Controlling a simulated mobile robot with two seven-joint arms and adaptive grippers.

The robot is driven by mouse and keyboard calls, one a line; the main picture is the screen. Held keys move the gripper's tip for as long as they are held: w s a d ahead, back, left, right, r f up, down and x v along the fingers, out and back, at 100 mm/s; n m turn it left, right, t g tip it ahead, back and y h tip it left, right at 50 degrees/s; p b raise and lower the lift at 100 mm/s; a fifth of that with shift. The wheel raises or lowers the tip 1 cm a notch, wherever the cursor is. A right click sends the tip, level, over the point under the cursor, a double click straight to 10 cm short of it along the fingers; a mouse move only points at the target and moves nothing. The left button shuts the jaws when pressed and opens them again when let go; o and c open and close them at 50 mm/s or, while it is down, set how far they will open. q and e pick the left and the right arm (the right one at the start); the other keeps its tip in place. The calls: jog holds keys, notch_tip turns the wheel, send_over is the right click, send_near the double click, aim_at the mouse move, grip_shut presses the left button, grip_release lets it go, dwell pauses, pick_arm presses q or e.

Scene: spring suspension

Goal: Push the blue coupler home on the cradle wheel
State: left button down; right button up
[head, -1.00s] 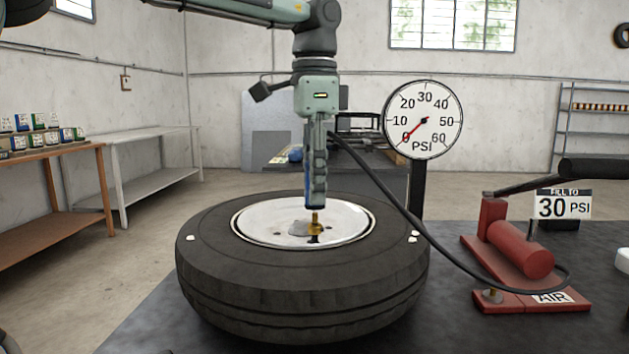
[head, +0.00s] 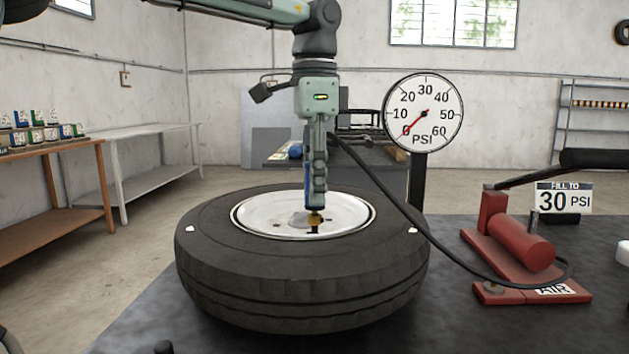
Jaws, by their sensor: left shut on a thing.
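The cradle wheel (head: 300,290) lies flat, a black tire around a white rim (head: 262,226). My left gripper (head: 315,203) points straight down over the rim, shut on the blue coupler (head: 308,190). Only a thin blue strip of the coupler shows beside the fingers. A small brass piece (head: 314,219) shows just below the fingertips, close above the rim; a small dark part is under it. I cannot tell how deeply the coupler sits on the valve. A black hose (head: 385,190) runs from the gripper area to the pump. My right gripper is out of view.
A red pump (head: 515,250) with a black-gripped handle stands on the dark surface at right. The round PSI gauge (head: 424,112) behind the wheel has its red needle near 0. A "30 PSI" sign (head: 563,203) stands behind the pump. Benches (head: 150,165) are at left.

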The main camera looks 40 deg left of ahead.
pick_arm(q)
jog(key=shift+f, duration=0.45)
jog(key=c, duration=1.2)
grip_release()
jog(key=shift+o, duration=0.2)
notch_tip(320, 180, up, 5)
jog(key=p, duration=0.4)
jog(key=shift+r+p, duration=0.3)
jog(key=shift+r, duration=0.75)
